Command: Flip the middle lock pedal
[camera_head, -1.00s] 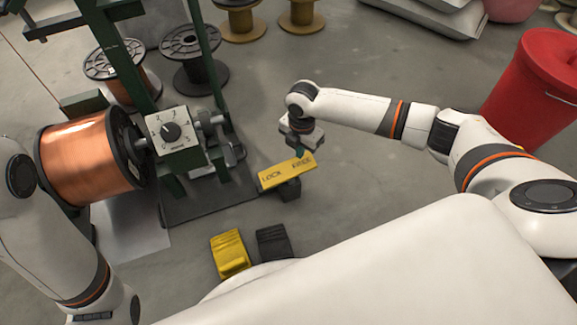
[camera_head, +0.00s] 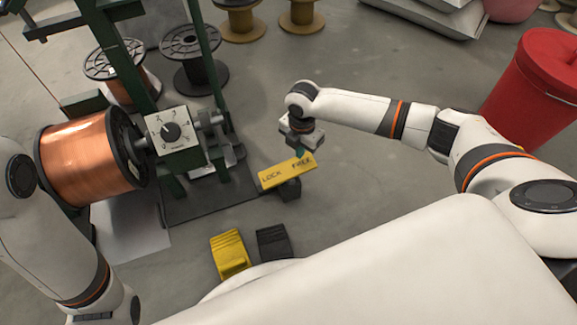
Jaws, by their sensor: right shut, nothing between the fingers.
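The middle lock pedal is a yellow plate (camera_head: 285,178) marked LOCK at its left end and FREE at its right end. It sits on a small dark base (camera_head: 289,191) to the right of the winding machine. My right gripper (camera_head: 301,152) is shut and empty, pointing down over the FREE end. Its fingertips are close to the plate, but I cannot tell whether they touch it. My left arm shows at the left edge; its gripper is out of the frame.
A yellow pedal (camera_head: 230,254) and a black pedal (camera_head: 273,242) lie nearer to me. The green machine with a dial box (camera_head: 172,132) and a copper spool (camera_head: 88,160) stands left. A red bin (camera_head: 535,90) is at right. Floor between is clear.

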